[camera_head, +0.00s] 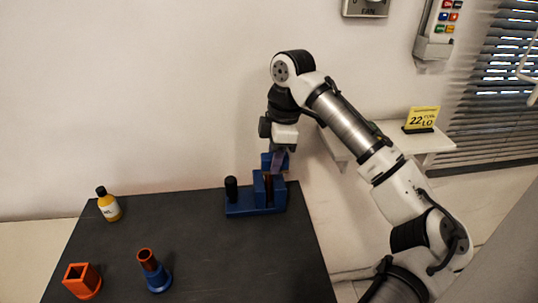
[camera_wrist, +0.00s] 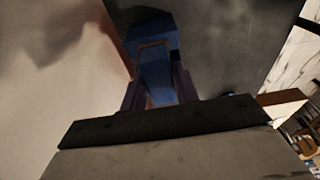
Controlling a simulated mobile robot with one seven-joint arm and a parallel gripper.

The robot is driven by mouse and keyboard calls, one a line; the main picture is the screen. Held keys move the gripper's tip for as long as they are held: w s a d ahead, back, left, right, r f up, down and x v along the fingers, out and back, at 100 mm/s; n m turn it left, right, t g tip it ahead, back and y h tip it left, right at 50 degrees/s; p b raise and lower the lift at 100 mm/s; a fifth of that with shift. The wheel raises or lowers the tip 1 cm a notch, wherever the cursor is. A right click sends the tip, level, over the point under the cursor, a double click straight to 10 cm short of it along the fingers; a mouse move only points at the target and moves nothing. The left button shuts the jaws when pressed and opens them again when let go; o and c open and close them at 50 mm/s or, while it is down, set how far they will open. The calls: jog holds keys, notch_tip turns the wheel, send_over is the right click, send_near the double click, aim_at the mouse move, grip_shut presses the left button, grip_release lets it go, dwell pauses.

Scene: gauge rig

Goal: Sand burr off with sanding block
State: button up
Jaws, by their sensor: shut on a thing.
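A blue rig (camera_head: 240,209) stands at the back right of the dark table, with a black upright post (camera_head: 231,189) at its left and blue upright blocks (camera_head: 259,190) at its right. A narrow brownish piece (camera_head: 268,184) shows between the blocks. My gripper (camera_head: 278,162) points down just above these blocks. It is shut on a blue block (camera_head: 266,160), apparently the sanding block. In the wrist view, blue (camera_wrist: 158,80) fills the space between my fingers (camera_wrist: 158,92). Whether the held block touches the rig is hard to tell. The burr cannot be made out.
A yellow bottle (camera_head: 109,206) with a black cap stands at the table's left. An orange square holder (camera_head: 82,281) and a blue-based brown tube (camera_head: 153,272) stand at the front. The table (camera_head: 210,255) is clear in front of the rig. A wall lies close behind.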

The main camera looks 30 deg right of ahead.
aim_at(262, 156)
jog(key=shift+f, duration=0.1)
dwell(0.3)
jog(key=shift+w+a+p, duration=0.25)
jog(key=shift+w+a, duration=0.1)
jog(key=shift+a, duration=0.4)
jog(key=shift+w+a+p, duration=0.25)
jog(key=shift+w+a, duration=0.1)
jog(key=shift+a, duration=0.35)
jog(key=shift+s+d+f+p, duration=0.1)
jog(key=shift+s+d+p, duration=0.25)
jog(key=shift+d, duration=0.45)
jog(key=shift+s+d+p, duration=0.2)
jog(key=shift+s+d, duration=0.2)
jog(key=shift+d, duration=0.35)
jog(key=shift+w+a, duration=0.1)
jog(key=shift+a, duration=0.1)
jog(key=shift+w+a+p, duration=0.35)
jog(key=shift+a+p, duration=0.1)
jog(key=shift+a, duration=0.25)
jog(key=shift+w+a+p, duration=0.3)
jog(key=shift+a+p, duration=0.1)
jog(key=shift+a, duration=0.25)
jog(key=shift+d, duration=0.1)
jog(key=shift+s+d+p, duration=0.35)
jog(key=shift+s+d, duration=0.05)
jog(key=shift+d, duration=0.3)
